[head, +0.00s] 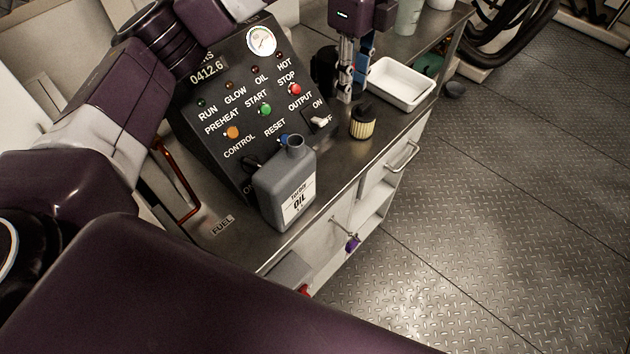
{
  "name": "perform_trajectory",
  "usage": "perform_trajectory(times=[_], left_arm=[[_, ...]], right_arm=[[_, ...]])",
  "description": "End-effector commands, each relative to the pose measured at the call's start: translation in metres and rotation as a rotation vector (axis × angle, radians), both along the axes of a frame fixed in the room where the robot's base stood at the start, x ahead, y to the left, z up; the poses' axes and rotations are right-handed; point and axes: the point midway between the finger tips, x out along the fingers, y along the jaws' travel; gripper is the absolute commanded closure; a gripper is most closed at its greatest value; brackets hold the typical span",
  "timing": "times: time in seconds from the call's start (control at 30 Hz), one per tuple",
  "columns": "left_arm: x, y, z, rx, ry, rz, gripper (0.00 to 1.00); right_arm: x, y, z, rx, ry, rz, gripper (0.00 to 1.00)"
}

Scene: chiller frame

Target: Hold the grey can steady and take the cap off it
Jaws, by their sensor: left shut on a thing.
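The grey can (272,194), labelled oil, stands upright on the metal bench near its front edge, before the control panel. Its short neck (295,147) has a round, darker top; I cannot tell whether this is a cap or the bare mouth. A small blue thing (284,139) shows just behind the neck. My left gripper (345,97) points down farther back, right of the panel and apart from the can. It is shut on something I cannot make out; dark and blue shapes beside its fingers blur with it. My right gripper is not in view.
The sloped control panel (222,118) stands behind the can. A filter with a dark top (362,127) and a white tray (430,92) are to the right. A copper-coloured bar (178,176) is left. The bench front has a handle (404,157); the floor beyond is open.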

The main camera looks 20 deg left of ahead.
Motion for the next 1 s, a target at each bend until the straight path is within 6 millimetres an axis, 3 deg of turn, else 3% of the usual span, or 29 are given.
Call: perform_trajectory(times=[0.2, 0.37, 0.8, 1.0], left_arm=[[0.002, -0.003, -0.004, -0.001, 0.000, 0.234, 1.00], [0.002, -0.003, -0.017, 0.001, 0.004, 0.277, 1.00], [0.001, -0.003, -0.124, 0.002, 0.005, 0.277, 1.00], [0.002, -0.003, -0.156, 0.000, 0.001, 0.276, 1.00]], right_arm=[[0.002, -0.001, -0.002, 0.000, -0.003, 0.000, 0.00], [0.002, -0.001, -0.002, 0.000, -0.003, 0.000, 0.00], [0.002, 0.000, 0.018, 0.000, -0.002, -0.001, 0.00], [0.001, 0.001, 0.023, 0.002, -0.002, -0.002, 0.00]])
